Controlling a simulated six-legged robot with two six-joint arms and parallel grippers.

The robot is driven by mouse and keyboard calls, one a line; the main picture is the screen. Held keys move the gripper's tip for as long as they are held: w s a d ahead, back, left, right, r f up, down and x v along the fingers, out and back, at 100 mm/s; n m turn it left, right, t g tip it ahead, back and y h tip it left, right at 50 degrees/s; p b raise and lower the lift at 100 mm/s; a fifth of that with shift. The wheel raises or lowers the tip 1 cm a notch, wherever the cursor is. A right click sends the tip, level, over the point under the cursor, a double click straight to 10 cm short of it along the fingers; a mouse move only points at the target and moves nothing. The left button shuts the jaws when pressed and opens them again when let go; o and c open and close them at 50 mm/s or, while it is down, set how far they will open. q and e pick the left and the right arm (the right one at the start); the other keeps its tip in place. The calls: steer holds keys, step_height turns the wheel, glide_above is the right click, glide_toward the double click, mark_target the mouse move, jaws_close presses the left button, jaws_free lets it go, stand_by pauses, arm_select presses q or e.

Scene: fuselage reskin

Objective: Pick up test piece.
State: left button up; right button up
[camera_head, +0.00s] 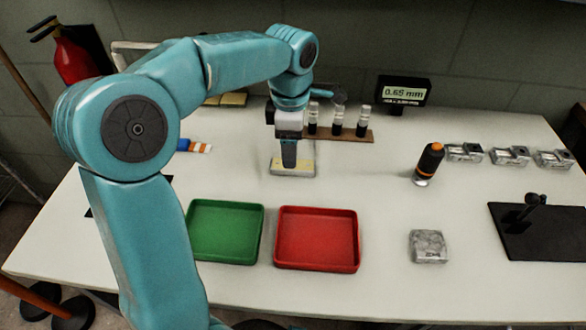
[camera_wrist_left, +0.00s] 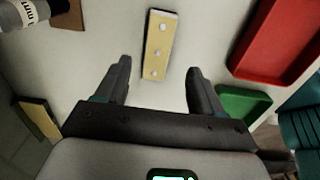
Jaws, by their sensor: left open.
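The test piece appears to be a flat yellow strip with a grey edge (camera_head: 305,168), lying on the white table behind the trays. In the left wrist view the strip (camera_wrist_left: 158,45) shows three pale dots and lies just beyond the fingertips, in line with the gap between them. My left gripper (camera_head: 289,160) points down over the strip and partly hides it in the head view. In the left wrist view the left gripper (camera_wrist_left: 159,70) is open, with nothing between its fingers. My right gripper is not in view.
A green tray (camera_head: 225,260) and a red tray (camera_head: 316,268) stand in front of the strip. A rack of vials (camera_head: 345,135) is close behind it. An orange-topped black tool (camera_head: 429,163), a grey block (camera_head: 428,246) and a black mat (camera_head: 555,245) are to the right.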

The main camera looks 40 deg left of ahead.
arm_select(q)
steer(key=f, duration=0.2)
steer(key=f+b, duration=0.1)
steer(key=f, duration=0.2)
steer(key=shift+w+a+f, duration=0.1)
steer(key=shift+a+f, duration=0.1)
steer(key=shift+f, duration=0.05)
steer(key=c, duration=1.1)
